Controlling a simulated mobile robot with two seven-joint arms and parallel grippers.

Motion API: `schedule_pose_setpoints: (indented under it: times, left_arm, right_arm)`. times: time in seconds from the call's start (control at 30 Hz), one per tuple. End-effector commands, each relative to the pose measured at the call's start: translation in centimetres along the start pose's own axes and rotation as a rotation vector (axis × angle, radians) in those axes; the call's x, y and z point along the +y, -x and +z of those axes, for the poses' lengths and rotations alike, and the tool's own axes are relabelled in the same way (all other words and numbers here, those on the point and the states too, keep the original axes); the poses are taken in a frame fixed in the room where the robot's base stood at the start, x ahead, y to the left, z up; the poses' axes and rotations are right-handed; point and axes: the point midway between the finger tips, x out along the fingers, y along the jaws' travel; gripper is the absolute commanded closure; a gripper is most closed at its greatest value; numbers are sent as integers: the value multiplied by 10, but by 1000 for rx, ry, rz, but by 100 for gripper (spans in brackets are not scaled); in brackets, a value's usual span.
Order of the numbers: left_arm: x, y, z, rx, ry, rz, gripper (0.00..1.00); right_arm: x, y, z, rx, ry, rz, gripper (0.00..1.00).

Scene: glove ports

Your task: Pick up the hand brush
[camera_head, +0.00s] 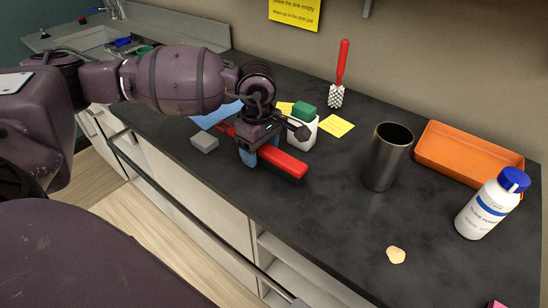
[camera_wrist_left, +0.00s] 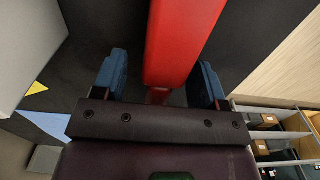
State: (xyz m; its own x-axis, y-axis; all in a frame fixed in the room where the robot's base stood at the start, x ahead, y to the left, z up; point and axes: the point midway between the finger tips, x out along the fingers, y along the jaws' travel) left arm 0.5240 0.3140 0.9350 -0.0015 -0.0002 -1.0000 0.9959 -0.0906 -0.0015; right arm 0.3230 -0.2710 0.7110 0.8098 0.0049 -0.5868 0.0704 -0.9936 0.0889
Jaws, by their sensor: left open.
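The red hand brush (camera_head: 283,163) lies on the dark countertop (camera_head: 330,235), near its front edge. Part of it is hidden under my left gripper (camera_head: 256,154), which points down over it. In the left wrist view the red brush (camera_wrist_left: 172,45) runs between the two blue fingertips of my left gripper (camera_wrist_left: 160,82), with a gap on each side. The jaws are open and not closed on it. I cannot tell the exact height of the fingertips against the brush. My right gripper is not in view.
A white bottle with a green cap (camera_head: 303,128) stands close behind the gripper, and a grey block (camera_head: 204,143) lies to its left. A red-handled bottle brush (camera_head: 341,75), dark metal cup (camera_head: 387,158), orange tray (camera_head: 466,156) and blue-capped bottle (camera_head: 490,205) stand farther off.

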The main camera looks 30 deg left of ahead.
Motion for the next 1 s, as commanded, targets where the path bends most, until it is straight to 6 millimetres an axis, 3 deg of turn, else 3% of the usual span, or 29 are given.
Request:
schedule_pose_setpoints:
  times: [0.23,0.5,0.6,0.87,1.0]
  left_arm:
    - [0,-1,0,0,0,2,37]
    - [0,-1,0,0,0,2,78]
    - [0,0,0,0,0,2,90]
    - [0,2,0,0,0,3,90]
    - [1,16,0,1,1,5,90]
  right_arm:
    - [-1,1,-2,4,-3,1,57]
    - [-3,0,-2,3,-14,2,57]
    - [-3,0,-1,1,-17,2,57]
    - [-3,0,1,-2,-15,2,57]
    - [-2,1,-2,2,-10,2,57]
